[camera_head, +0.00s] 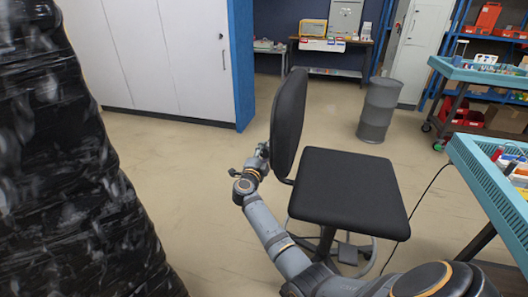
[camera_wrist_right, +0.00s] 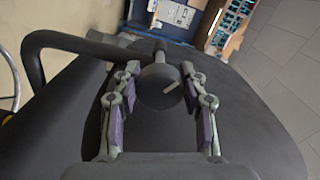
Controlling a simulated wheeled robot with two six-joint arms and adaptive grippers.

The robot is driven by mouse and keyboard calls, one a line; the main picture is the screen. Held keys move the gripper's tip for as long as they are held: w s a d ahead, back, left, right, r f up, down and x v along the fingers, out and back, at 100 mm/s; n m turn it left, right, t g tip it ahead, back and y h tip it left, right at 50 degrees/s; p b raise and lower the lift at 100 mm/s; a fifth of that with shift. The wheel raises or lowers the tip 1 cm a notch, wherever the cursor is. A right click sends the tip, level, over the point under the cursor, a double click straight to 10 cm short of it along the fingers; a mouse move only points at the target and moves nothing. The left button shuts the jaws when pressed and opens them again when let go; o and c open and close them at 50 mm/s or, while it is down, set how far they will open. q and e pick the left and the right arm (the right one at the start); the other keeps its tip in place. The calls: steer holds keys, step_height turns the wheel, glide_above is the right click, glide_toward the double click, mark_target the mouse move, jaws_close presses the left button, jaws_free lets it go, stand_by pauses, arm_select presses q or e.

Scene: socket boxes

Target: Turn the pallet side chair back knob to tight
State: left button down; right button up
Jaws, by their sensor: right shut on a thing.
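The chair has a black seat (camera_head: 348,195) and a tall black back (camera_head: 288,120), which I see from the side in the head view. My right gripper (camera_head: 261,153) is at the rear of the back, on its left side in the head view. In the right wrist view, a round dark knob (camera_wrist_right: 158,88) with a light pointer mark sits between the fingers. My right gripper is shut on this knob. The mark slants up to the right. In the head view the knob is hidden by the gripper. My left gripper is out of view.
A black-wrapped pallet load (camera_head: 75,190) stands close on the left. A teal workbench (camera_head: 490,190) with tools is at the right. A grey drum (camera_head: 378,110) stands behind the chair. White cabinets (camera_head: 160,55) line the back left. The floor between cabinets and chair is clear.

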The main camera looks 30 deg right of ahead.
steer(key=m, duration=0.3)
steer(key=shift+m, duration=0.4)
steer(key=m, duration=0.2)
steer(key=shift+r+m, duration=0.1)
steer(key=shift+m, duration=0.2)
steer(key=shift+m+b, duration=0.5)
steer(key=shift+m, duration=0.4)
steer(key=shift+m+b, duration=0.35)
steer(key=shift+m, duration=0.75)
steer(key=shift+r+m, duration=0.1)
steer(key=shift+m, duration=0.6)
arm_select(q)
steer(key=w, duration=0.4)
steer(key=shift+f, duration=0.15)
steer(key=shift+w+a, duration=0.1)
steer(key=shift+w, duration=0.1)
arm_select(e)
steer(key=shift+m, duration=0.3)
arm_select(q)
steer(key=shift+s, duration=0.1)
